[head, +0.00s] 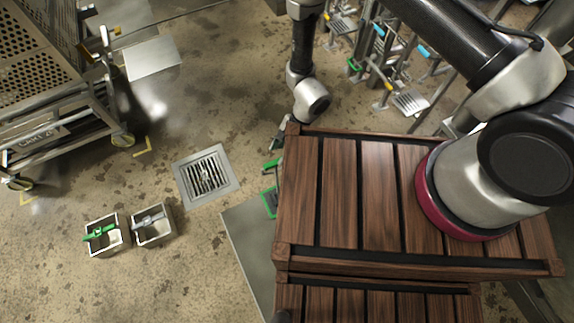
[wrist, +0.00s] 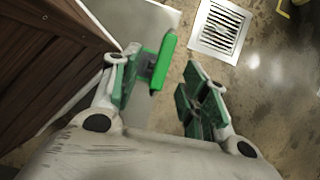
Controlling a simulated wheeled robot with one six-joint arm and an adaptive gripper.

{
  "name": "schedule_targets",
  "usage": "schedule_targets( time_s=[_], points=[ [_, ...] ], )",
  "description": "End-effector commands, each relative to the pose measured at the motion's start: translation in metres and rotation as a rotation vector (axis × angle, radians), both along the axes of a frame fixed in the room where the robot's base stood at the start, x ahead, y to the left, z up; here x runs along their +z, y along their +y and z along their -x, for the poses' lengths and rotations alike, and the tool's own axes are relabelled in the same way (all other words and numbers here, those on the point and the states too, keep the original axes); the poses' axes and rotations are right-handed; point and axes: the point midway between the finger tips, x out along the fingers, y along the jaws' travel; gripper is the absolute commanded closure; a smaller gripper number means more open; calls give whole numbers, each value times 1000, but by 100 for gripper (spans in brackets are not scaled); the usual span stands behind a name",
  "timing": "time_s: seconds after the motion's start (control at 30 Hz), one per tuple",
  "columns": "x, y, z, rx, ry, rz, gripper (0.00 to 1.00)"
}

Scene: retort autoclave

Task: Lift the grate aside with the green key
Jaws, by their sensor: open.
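The square metal floor grate (head: 207,175) sits in its frame in the floor, left of my wooden-slatted body; it also shows at the top of the wrist view (wrist: 220,28). The green key (head: 100,233) lies across the top of the left one of two small open metal boxes, at lower left. My gripper (head: 271,184) is partly hidden behind the wooden edge. It is to the right of the grate and well apart from the key. In the wrist view my gripper (wrist: 172,88) has its green-padded fingers spread with nothing between them.
A grey key-like piece (head: 150,219) lies on the right metal box (head: 153,236). A wheeled perforated cart (head: 62,140) stands at upper left. A flat metal plate (head: 245,240) lies below my gripper.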

Motion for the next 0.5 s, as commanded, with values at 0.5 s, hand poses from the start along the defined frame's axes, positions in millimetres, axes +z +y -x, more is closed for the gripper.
schedule_targets(
  time_s=[0.5],
  points=[
    [-57, 20, 4, -37, -16, 31, 55]
  ],
)
